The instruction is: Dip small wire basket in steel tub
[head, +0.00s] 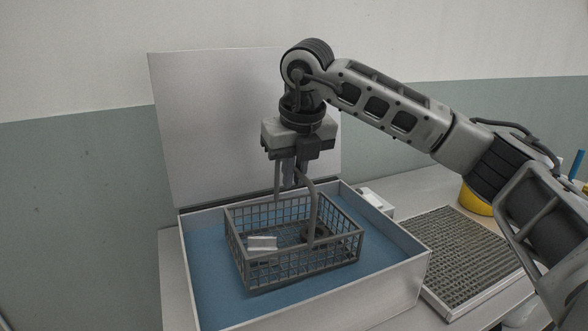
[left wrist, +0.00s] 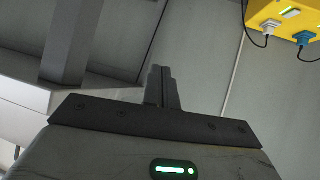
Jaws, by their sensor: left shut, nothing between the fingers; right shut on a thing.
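The small wire basket (head: 340,239) is grey mesh with a tall arched handle (head: 314,205). It is inside the open steel tub (head: 385,287), whose pale walls surround blue liquid (head: 205,285). The basket's rim and upper mesh show; I cannot tell how deep its bottom sits. A white block (head: 262,243) and a dark round part lie in it. My right gripper (head: 288,180) is above the basket, pointing down, shut on the handle's top. My left gripper shows only in the left wrist view (left wrist: 160,86), with its fingers together and empty, away from the basket.
The tub's lid (head: 225,125) stands raised behind it. A ribbed drain tray (head: 462,255) lies to the right, with a yellow container (head: 474,200) behind it. A small white box (head: 377,202) sits beside the tub. In the left wrist view a yellow box with plugs (left wrist: 285,14) is upper right.

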